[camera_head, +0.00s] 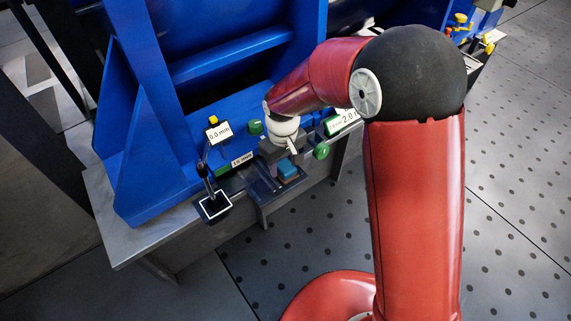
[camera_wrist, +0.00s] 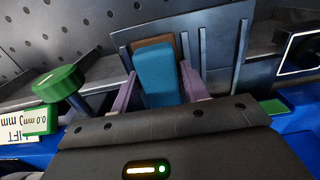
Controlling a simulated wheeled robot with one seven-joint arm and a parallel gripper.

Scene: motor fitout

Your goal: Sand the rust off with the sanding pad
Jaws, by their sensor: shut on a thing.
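The sanding pad is a blue block (camera_wrist: 156,80) with a brown layer along its far edge. In the head view its blue top (camera_head: 289,167) shows just below my gripper (camera_head: 281,160). In the wrist view my gripper (camera_wrist: 159,88) has its two purplish fingers on either side of the pad and is shut on it. The pad is at a dark tray (camera_wrist: 122,42) with raised ribs; I cannot tell whether it rests on the tray or is lifted a little. I can make out no rust patch in either view.
The tray sits at the front edge of a grey base (camera_head: 133,240) under a blue frame (camera_head: 150,170). A dial stand (camera_head: 214,204) marked 0.0 mm stands left of my gripper. Open floor lies in front.

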